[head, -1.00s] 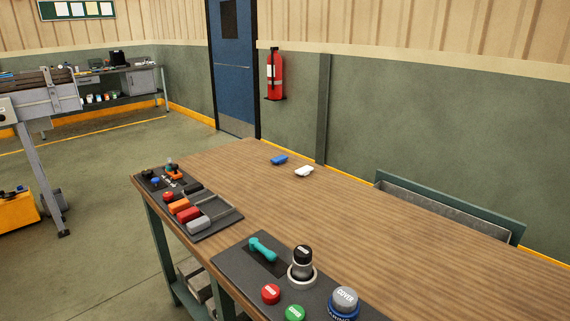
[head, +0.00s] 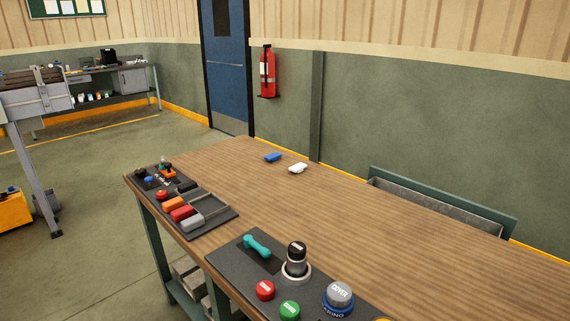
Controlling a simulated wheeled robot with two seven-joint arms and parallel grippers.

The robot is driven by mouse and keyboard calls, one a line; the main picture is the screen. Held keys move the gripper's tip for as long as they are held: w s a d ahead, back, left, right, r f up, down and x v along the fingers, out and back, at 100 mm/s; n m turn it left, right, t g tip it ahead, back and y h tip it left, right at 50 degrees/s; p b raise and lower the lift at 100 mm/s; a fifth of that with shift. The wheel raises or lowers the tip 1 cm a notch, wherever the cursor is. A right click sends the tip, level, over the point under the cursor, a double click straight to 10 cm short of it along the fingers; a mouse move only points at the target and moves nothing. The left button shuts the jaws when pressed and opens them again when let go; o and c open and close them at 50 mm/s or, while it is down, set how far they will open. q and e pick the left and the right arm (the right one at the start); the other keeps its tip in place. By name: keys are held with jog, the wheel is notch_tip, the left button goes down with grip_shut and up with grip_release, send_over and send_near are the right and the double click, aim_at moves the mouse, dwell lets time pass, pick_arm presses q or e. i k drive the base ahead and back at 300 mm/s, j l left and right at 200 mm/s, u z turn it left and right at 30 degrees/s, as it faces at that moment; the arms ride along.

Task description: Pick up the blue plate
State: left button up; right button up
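A small blue flat piece (head: 273,157) lies on the far part of the wooden table, near its back edge. It looks like the blue plate, but it is too small to be sure. A white piece (head: 298,168) of similar size lies just right of and nearer than it, apart from it. Neither of my grippers shows in the head view.
The wooden table (head: 330,210) is bare across its middle and right. A dark tray (head: 222,214) with several coloured blocks lies along the left edge. A dark control panel (head: 233,263) with a teal handle, buttons and knobs sits at the front. A green-rimmed bin (head: 440,193) stands behind the table.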

aim_at(273, 157)
jog(key=i+j+u, duration=0.5)
jog(key=j, duration=0.35)
jog(key=i+j+u, duration=0.45)
jog(key=i+j, duration=0.15)
jog(key=i+j+u, duration=0.5)
jog(key=i, duration=0.95)
jog(key=i+z, duration=0.1)
jog(key=i, duration=0.7)
jog(key=i+j, duration=0.15)
jog(key=i, duration=0.6)
jog(key=i+l+z, duration=0.25)
jog(key=z, duration=0.2)
jog(key=i+l+z, duration=0.1)
jog(key=i+z, duration=0.75)
jog(key=i+j+z, duration=0.2)
jog(key=i+z, duration=0.2)
jog(key=i+j+z, duration=0.25)
jog(key=z, duration=0.2)
jog(key=i+l+z, duration=0.15)
jog(key=i+z, duration=0.2)
jog(key=i, duration=0.75)
jog(key=i+j+z, duration=0.1)
jog(key=i+z, duration=0.3)
jog(key=i, duration=0.7)
jog(key=i+z, duration=0.35)
jog(key=i+j+z, duration=0.15)
jog(key=i+z, duration=0.2)
jog(key=i+j+z, duration=0.25)
jog(key=i+z, duration=0.15)
